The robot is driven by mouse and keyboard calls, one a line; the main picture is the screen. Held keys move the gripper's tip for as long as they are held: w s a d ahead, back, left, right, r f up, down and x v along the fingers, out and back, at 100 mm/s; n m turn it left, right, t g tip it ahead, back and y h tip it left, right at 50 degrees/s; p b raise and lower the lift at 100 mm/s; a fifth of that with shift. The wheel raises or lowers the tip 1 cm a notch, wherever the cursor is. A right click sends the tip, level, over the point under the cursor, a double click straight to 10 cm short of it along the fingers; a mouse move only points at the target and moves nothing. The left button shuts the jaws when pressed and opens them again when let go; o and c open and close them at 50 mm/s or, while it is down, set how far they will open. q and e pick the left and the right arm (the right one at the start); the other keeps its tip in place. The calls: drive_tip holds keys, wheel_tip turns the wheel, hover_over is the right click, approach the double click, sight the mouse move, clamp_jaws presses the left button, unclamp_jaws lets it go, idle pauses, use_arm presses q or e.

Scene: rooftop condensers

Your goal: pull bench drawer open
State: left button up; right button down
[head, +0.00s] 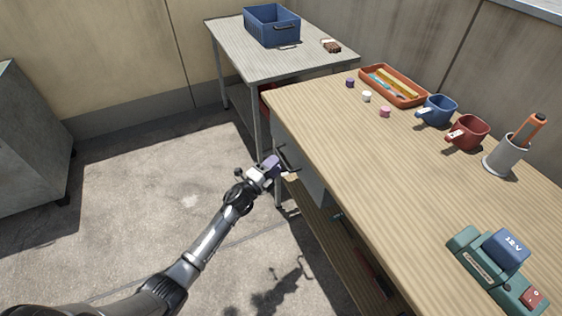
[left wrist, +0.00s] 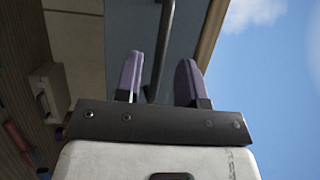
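The wooden bench (head: 375,165) has a pale grey drawer front (head: 311,184) under its left edge, and the drawer looks shut. A dark bar handle (head: 286,153) stands out from the front. My left gripper (head: 272,165), with purple fingers, is at the handle. In the left wrist view the handle bar (left wrist: 164,45) runs between the two fingertips (left wrist: 161,75) of this gripper. The fingers are apart, with a gap visible beside the bar, so the gripper is open around it. My right gripper is in neither view.
On the bench are an orange tray (head: 368,73), a blue mug (head: 438,111), a red mug (head: 468,133), a pen cup (head: 503,158) and a green device (head: 480,262). A grey table (head: 230,45) holding a blue bin (head: 262,29) adjoins behind. The floor left of the bench is clear.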

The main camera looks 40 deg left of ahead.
sight(281, 157)
use_arm(q)
drive_tip(key=shift+w+r+b, duration=0.2)
drive_tip(key=shift+w+b, duration=0.05)
drive_tip(key=shift+w, duration=0.65)
drive_tip(key=shift+w+r+b, duration=0.15)
drive_tip(key=shift+w+b, duration=0.1)
drive_tip(key=shift+w, duration=0.65)
drive_tip(key=shift+d, duration=0.1)
drive_tip(key=shift+c, duration=0.2)
clamp_jaws()
